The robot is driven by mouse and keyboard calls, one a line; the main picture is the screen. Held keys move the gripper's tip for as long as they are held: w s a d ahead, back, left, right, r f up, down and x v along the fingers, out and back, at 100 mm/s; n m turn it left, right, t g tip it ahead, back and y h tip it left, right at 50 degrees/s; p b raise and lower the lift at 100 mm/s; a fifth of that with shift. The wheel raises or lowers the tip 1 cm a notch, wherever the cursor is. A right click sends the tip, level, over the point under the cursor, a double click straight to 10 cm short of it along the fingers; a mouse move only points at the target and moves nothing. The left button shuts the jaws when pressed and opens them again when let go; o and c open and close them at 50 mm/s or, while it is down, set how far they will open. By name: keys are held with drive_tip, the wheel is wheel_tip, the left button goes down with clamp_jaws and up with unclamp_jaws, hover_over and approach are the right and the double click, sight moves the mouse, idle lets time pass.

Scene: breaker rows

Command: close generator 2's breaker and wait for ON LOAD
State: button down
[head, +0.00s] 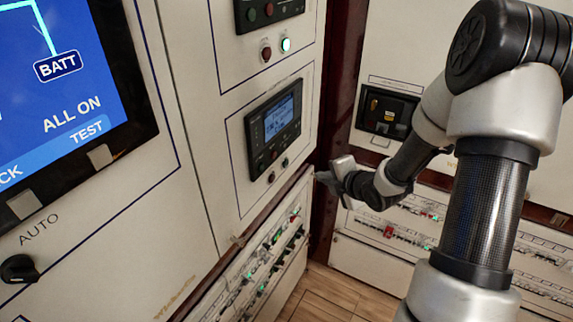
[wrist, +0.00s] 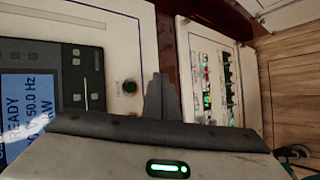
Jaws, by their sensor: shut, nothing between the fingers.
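A generator controller (head: 272,130) with a blue screen sits on the left white panel in the head view. In the wrist view its screen (wrist: 25,105) is sideways and partly cut off; I can read READY, 50.0 Hz and kW, not ON LOAD. Two small round buttons sit below the controller, a reddish one (head: 271,178) and a dark one (head: 284,162). The wrist view shows a dark green button (wrist: 129,87) beside the controller. My gripper (head: 325,176) is shut and empty, right of these buttons; its fingers (wrist: 162,98) appear apart from the green button. No generator number is legible.
Another controller (head: 268,12) is above, with a red button (head: 266,53) and a lit green one (head: 286,44). Breaker rows (head: 268,255) lie below; more (head: 425,215) line the right wall. A large blue screen (head: 60,90) fills the left.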

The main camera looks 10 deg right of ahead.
drive_tip(key=w+a+b, duration=0.2)
drive_tip(key=w+a, duration=0.2)
drive_tip(key=a, duration=0.2)
drive_tip(key=shift+w+a, duration=0.25)
drive_tip(key=shift+w, duration=0.05)
drive_tip(key=shift+w+a+f+b, duration=0.1)
drive_tip(key=shift+w+a+b, duration=0.2)
drive_tip(key=shift+b, duration=0.3)
idle(1.5)
drive_tip(key=shift+w+a+b, duration=0.2)
drive_tip(key=shift+a+b, duration=0.2)
idle(1.0)
drive_tip(key=shift+d, duration=0.1)
drive_tip(key=shift+s+d, duration=0.5)
drive_tip(key=shift+d, duration=0.05)
drive_tip(key=shift+s+d, duration=0.75)
drive_tip(key=shift+d, duration=0.3)
drive_tip(key=shift+s+d, duration=0.75)
drive_tip(key=shift+d, duration=0.25)
